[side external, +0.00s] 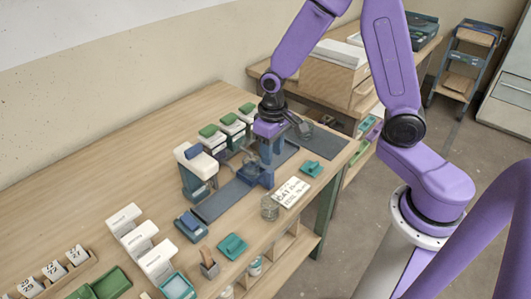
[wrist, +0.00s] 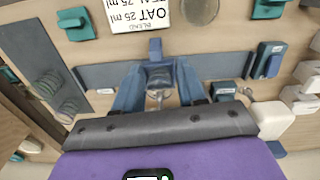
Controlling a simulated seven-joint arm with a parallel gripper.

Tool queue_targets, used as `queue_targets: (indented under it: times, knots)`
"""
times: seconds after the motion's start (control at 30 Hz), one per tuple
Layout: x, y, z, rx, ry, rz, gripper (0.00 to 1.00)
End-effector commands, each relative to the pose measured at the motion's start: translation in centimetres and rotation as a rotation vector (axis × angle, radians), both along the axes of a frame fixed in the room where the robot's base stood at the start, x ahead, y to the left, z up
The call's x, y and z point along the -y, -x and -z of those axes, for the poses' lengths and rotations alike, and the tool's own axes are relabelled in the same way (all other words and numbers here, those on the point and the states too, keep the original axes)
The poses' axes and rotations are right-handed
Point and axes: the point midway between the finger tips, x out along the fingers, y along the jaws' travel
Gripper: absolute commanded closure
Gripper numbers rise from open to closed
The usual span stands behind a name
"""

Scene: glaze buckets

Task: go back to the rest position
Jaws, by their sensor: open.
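My gripper (side external: 258,176) is low over the workbench (side external: 120,180), above the dark blue-grey strip (side external: 218,202). Its blue fingers (wrist: 160,88) are spread apart in the wrist view. A small blue-grey piece with a clear part (wrist: 158,78) shows between them; whether they touch it I cannot tell. A glass jar (side external: 270,209) stands beside the card.
A tall white-topped dispenser (side external: 196,166) with a blue lid stands left of my gripper. Green-lidded containers (side external: 230,124) stand behind it. Teal pieces (side external: 232,245) and a blue block (side external: 190,227) sit along the front.

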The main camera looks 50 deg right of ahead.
Motion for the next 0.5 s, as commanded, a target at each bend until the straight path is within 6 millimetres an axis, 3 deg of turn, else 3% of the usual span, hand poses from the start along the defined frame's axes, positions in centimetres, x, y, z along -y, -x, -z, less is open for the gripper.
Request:
queue_targets:
  times: [0.2,0.5]
  knots:
    - [-2.0,4.4,-3.4,0.011,-0.005,-0.235,0.60]
    - [-2.8,11.8,-7.2,0.019,-0.010,-0.565,0.60]
